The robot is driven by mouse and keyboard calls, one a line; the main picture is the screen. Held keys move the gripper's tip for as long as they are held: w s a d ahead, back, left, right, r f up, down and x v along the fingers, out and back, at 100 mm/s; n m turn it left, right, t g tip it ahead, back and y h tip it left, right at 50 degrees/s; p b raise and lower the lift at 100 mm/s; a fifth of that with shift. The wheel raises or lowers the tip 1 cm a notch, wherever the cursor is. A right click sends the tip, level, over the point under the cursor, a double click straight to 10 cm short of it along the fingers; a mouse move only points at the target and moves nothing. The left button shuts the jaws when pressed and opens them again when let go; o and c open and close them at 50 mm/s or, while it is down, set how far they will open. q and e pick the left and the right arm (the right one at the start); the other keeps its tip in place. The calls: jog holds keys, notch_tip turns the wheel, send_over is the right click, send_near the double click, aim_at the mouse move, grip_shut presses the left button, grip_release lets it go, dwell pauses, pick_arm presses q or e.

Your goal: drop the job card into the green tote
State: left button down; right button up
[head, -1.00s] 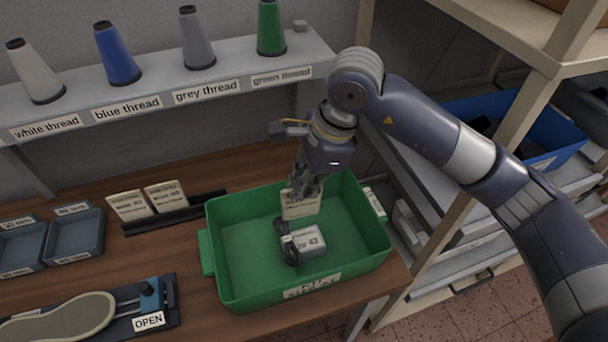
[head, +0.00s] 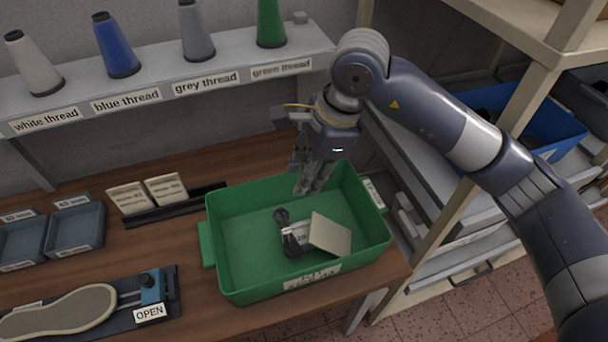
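The green tote (head: 228,262) stands on the bench near its right end. The job card (head: 331,235), a pale square, lies tilted inside it, over part of a white box (head: 301,233) with a dark strap-like item (head: 289,240) beside it. The card's face shows no readable print. My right gripper (head: 309,192) is above the tote's back part, pointing down, apart from the card. Its fingers look parted with nothing between them. My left gripper is not in view.
Two more cards (head: 148,193) stand in a black rack left of the tote. Small grey bins (head: 75,230) and a sole-shaped piece on a clamp (head: 62,309) lie further left. A thread shelf (head: 160,88) runs behind. A shelf post (head: 440,215) stands right.

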jog(key=v, duration=1)
jog(key=shift+d, duration=0.15)
jog(key=shift+s, duration=0.1)
